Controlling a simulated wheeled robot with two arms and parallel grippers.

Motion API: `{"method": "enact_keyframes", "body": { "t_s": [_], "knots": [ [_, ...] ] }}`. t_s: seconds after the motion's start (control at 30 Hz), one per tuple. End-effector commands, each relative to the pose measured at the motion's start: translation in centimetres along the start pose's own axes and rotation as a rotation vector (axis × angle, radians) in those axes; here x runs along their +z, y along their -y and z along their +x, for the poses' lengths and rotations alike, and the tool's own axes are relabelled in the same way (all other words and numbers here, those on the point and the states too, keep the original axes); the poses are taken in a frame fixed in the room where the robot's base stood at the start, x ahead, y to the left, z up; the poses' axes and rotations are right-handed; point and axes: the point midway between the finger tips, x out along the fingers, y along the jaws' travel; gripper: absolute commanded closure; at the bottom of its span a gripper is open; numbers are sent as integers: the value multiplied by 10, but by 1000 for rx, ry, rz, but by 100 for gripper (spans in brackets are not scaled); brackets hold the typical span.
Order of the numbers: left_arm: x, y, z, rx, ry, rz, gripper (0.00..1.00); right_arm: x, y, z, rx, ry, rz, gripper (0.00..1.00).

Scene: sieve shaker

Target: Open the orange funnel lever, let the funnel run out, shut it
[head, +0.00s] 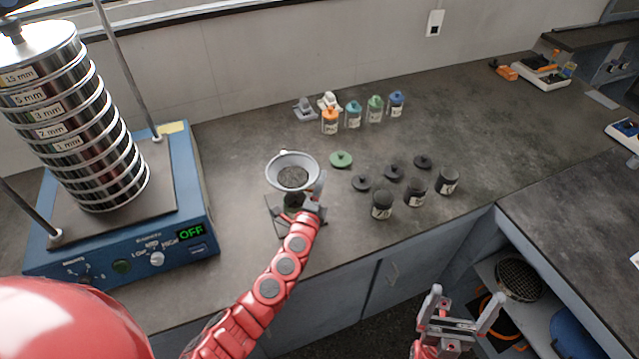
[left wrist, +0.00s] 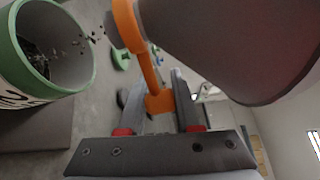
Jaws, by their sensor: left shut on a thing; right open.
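The grey funnel (head: 292,158) stands near the counter's front and holds dark grains. In the left wrist view its cone (left wrist: 235,45) fills the upper right. The orange funnel lever (left wrist: 154,78) runs from the orange collar at the spout to between my left fingers. My left gripper (head: 314,200) is shut on the lever; it also shows in the left wrist view (left wrist: 158,102). A green-rimmed jar (left wrist: 18,70) sits under the spout with dark grains inside, and a few grains are in the air between spout and jar. My right gripper (head: 462,308) is open and empty, in front of the counter.
A blue sieve shaker (head: 130,240) with stacked sieves stands left; its display reads OFF. A green lid (head: 341,159) lies right of the funnel. Dark jars (head: 416,193) and black lids (head: 393,173) stand further right. Coloured-lid jars (head: 375,110) stand behind.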

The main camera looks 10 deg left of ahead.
Motion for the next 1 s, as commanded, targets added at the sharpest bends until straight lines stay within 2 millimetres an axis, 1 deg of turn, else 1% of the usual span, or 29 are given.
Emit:
{"method": "enact_keyframes", "body": {
  "t_s": [0.03,0.2,0.63,0.67,0.8,0.83,1.0],
  "knots": [
    [2,-1,-1,-3,-9,1,100,0,0,-3,0,0,0,0],
    [1,1,-2,-9,-42,2,100,1,0,-5,0,0,0,0],
    [0,2,-3,-11,-52,1,100,1,0,-5,0,0,0,0],
    [0,2,-3,-11,-51,1,66,1,0,-5,0,0,0,0],
    [0,1,-3,-10,-51,0,40,1,0,-5,0,0,0,0],
    [0,1,-3,-10,-51,0,38,1,0,-5,0,0,0,0],
    [0,1,-3,-9,-52,0,38,1,0,-5,0,0,0,0]
  ]
}}
